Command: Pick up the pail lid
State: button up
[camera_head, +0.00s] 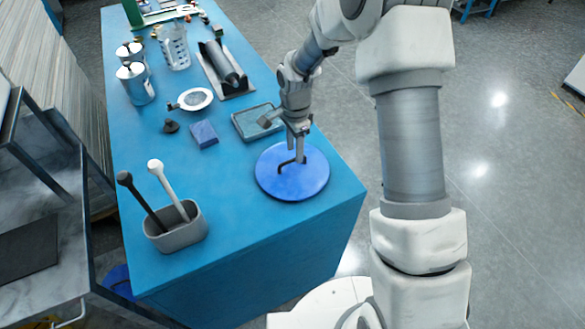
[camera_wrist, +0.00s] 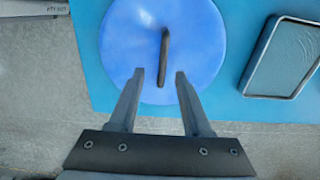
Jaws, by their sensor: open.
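The pail lid (camera_head: 291,183) is a round blue disc lying flat on the blue table near its front right edge. A dark bar handle stands on its middle. In the wrist view the lid (camera_wrist: 195,45) fills the upper middle, with its handle (camera_wrist: 163,58) running up and down the picture. My gripper (camera_head: 297,160) is over the lid, close to the handle. In the wrist view my gripper (camera_wrist: 159,76) has its fingers apart, one to each side of the handle's lower end, with nothing between them. Whether the fingers touch the lid cannot be told.
A grey tray (camera_head: 244,133) lies just behind the lid. A blue block (camera_head: 204,134) and a white-rimmed round item (camera_head: 195,99) lie farther left. A grey bin (camera_head: 178,237) with two long-handled tools stands front left. The table (camera_head: 235,220) is bare between bin and lid.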

aim_at(292, 160)
jog(key=shift+w+a+f+p, duration=0.1)
jog(key=shift+a+f+p, duration=0.1)
jog(key=shift+f, duration=1.15)
jog(key=shift+a+f+p, duration=0.1)
jog(key=shift+f+p, duration=0.1)
jog(key=shift+f, duration=1.15)
grip_shut()
